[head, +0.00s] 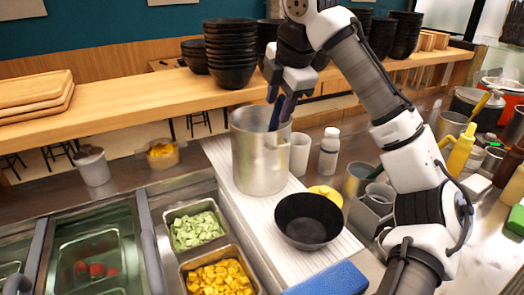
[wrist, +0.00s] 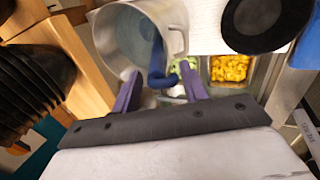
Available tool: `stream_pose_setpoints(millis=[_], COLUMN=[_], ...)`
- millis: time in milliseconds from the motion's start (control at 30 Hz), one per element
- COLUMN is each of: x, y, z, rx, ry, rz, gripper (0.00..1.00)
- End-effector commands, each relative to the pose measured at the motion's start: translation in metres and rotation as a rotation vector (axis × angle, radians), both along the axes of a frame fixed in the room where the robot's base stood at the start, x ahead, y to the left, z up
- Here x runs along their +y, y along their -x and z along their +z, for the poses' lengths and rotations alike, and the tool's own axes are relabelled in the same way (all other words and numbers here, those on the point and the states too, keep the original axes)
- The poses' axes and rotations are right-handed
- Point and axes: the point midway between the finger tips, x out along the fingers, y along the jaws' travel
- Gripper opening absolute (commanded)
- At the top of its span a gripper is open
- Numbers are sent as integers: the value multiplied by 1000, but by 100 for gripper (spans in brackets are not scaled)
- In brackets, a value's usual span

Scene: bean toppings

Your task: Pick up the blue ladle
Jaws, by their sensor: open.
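The blue ladle (wrist: 157,58) stands in the large metal pot (wrist: 112,38), its handle end rising at the rim. In the head view a short blue piece of the ladle (head: 276,116) shows above the pot (head: 255,165). The ladle's lower part is hidden in the head view. My gripper (wrist: 161,82) is open, with its two purple fingers on either side of the handle end. Whether a finger touches it I cannot tell. In the head view my gripper (head: 280,97) is over the pot's opening.
Stacked black bowls (head: 230,55) stand on the wooden shelf (head: 130,105) behind the pot. A black bowl (head: 308,220), a white cup (head: 300,154) and a white bottle (head: 329,152) are close right. Food trays (head: 215,262) are in front. A blue block (head: 330,280) lies at the front.

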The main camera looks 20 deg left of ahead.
Motion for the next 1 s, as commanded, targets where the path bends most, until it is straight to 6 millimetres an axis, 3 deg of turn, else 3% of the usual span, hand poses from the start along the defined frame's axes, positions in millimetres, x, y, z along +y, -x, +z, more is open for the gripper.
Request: stream_pose_setpoints(millis=[300,633,933,1000], x=[11,13,13,13], y=[-14,-15,-15,-15], z=[-38,-45,-44,-44], rx=[1,0,0,0], ry=[1,0,0,0], rz=[0,0,0,0], gripper=[44,42,3,0])
